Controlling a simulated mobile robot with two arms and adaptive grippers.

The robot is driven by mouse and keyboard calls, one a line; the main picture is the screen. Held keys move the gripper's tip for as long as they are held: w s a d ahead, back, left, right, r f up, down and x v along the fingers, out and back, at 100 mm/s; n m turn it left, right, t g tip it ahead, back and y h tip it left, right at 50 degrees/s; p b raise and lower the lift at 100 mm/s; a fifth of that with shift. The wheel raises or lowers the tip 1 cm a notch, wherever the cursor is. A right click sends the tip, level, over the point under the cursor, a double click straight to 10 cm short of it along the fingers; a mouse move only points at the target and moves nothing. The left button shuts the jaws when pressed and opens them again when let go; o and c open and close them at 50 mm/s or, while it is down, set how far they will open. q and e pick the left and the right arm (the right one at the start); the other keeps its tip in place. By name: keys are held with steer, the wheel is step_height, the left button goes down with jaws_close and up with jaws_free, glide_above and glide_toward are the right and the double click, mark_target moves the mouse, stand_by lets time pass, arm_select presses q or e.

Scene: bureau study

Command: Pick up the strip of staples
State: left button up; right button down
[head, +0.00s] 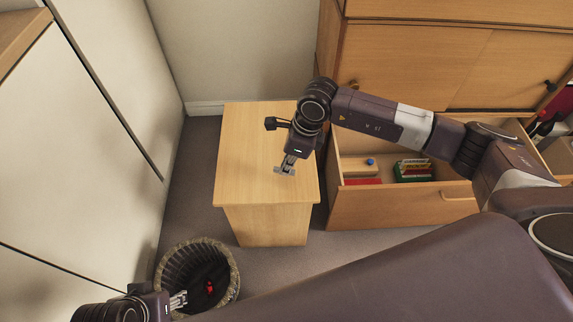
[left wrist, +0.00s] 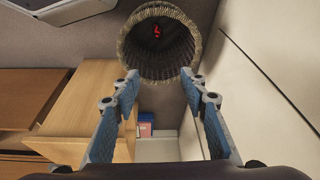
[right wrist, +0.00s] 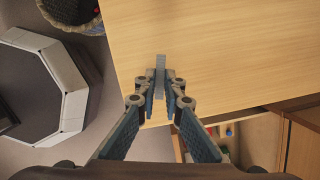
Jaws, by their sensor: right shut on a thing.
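The strip of staples (right wrist: 160,78) is a short grey bar between the fingertips of my right gripper (right wrist: 160,90) in the right wrist view. The fingers are shut on it. In the head view my right gripper (head: 287,166) is over the top of the small wooden cabinet (head: 245,140), near its right side. I cannot tell for sure whether the strip touches the top. My left gripper (left wrist: 160,78) is open and empty. In the head view it shows at the lower left, beside the wastebasket (head: 163,280).
The wastebasket holds a small red thing (head: 210,288). An open drawer (head: 400,208) at the right holds a green-and-red box (head: 413,175), a blue item (head: 371,162) and other small things. White panels stand at the left. The cabinet top is otherwise clear.

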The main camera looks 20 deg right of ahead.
steer(key=shift+r, duration=0.2)
steer(key=shift+r+p, duration=0.35)
steer(key=shift+r, duration=0.1)
steer(key=shift+r+p, duration=0.4)
steer(key=shift+r, duration=0.2)
arm_select(q)
steer(key=x, duration=0.6)
steer(key=shift+s+d+f, duration=0.1)
steer(key=shift+d, duration=0.05)
